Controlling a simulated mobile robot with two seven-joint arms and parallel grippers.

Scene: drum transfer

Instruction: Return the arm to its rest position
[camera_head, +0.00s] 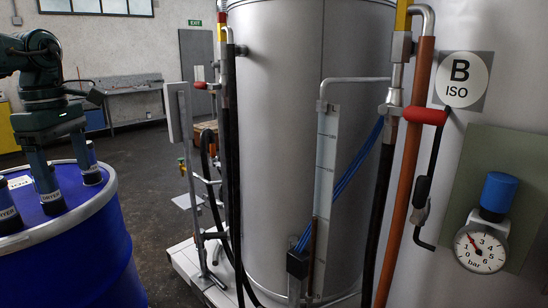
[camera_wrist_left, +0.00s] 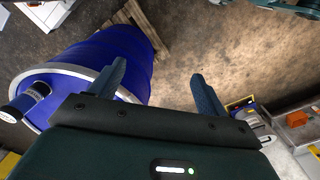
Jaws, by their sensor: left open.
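My left arm comes in from the left in the head view. Its left gripper (camera_head: 66,168) points down over the rim side of the blue drum (camera_head: 75,255). In the left wrist view the gripper (camera_wrist_left: 158,70) has its two fingers spread, with nothing between them but floor beyond. The blue drum (camera_wrist_left: 130,48) lies to the left there, partly behind the left finger. Dark cylinders with labels, one of them (camera_head: 7,208) reading partly "DRYER", stand on the drum top. I cannot tell whether the fingers touch anything. My right gripper is not in view.
A large metal tank (camera_head: 275,130) stands at the centre, with hoses and a level gauge. A pressure gauge (camera_head: 481,247) and "B ISO" sign (camera_head: 461,80) are at the right. A bench (camera_head: 130,87) is at the back. Dark floor (camera_head: 145,170) is open between drum and tank.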

